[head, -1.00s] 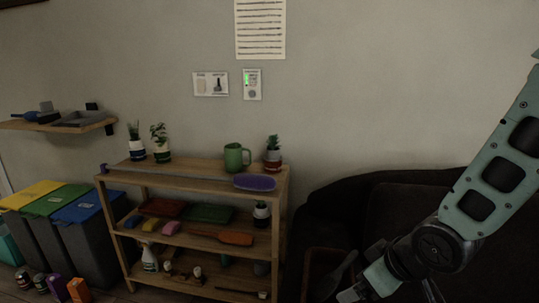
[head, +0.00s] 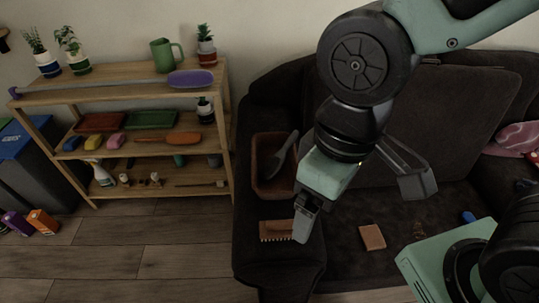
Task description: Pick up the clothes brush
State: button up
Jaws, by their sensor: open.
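A wooden brush with a row of pale bristles, which looks like the clothes brush (head: 275,231), lies on the dark sofa's left armrest in the head view. My gripper (head: 360,209) is open and empty, its two fingers wide apart. Its left finger overlaps the right end of the brush in the picture; I cannot tell whether they touch. The brush's right end is partly hidden behind that finger.
A brown tray (head: 258,164) with a grey-handled tool (head: 281,158) sits on the armrest behind the brush. A small brown block (head: 372,237) lies on the sofa seat (head: 345,262).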

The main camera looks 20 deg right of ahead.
aim_at(270, 230)
jog(key=k+j+z, duration=0.1)
jog(key=z, duration=1.05)
jog(key=k+j, duration=0.25)
jog(key=k, duration=0.25)
